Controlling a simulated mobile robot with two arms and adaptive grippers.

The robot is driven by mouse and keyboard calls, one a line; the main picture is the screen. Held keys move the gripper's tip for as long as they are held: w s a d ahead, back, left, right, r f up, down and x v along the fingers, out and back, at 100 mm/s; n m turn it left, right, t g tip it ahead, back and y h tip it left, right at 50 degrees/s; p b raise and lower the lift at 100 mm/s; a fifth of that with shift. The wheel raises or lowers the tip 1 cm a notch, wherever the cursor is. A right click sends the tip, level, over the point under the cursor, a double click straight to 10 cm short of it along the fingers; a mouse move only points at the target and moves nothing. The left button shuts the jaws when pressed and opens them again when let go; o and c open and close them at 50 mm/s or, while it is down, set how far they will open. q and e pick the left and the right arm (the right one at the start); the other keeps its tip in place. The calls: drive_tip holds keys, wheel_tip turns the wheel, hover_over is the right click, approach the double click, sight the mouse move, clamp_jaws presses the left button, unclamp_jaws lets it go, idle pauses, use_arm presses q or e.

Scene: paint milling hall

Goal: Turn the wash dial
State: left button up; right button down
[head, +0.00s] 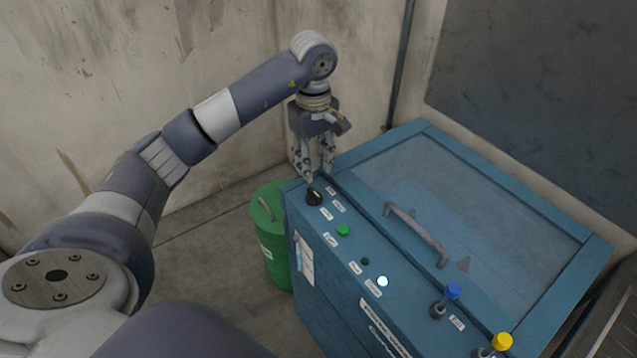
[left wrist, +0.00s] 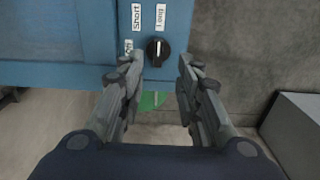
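The wash dial (head: 313,197) is a black knob at the far left end of the blue machine's control strip. In the left wrist view the dial (left wrist: 157,52) has a white pointer line, roughly upright, with labels beside and above it; one reads "Short". My left gripper (head: 317,176) hangs from above, just over the dial in the head view. In the left wrist view my left gripper (left wrist: 156,72) is open, its two fingers apart and empty, with the dial between and a little beyond the fingertips. My right gripper is not in view.
The blue machine (head: 335,262) has a lid with a handle (head: 416,233), a green button (head: 343,230), a lit white lamp (head: 382,281), and blue (head: 453,291) and yellow (head: 502,342) valve knobs. A green bin (head: 268,230) stands left of it, near the wall.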

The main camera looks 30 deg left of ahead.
sight(315, 193)
use_arm(q)
drive_tip(key=f, duration=0.2)
drive_tip(key=f+p, duration=0.1)
drive_tip(key=f, duration=0.4)
drive_tip(key=shift+w+f+p, duration=0.3)
drive_tip(key=shift+f+p, duration=0.1)
drive_tip(key=shift+s+f, duration=0.25)
drive_tip(key=shift+f, duration=0.3)
drive_tip(key=shift+w, duration=0.15)
clamp_jaws()
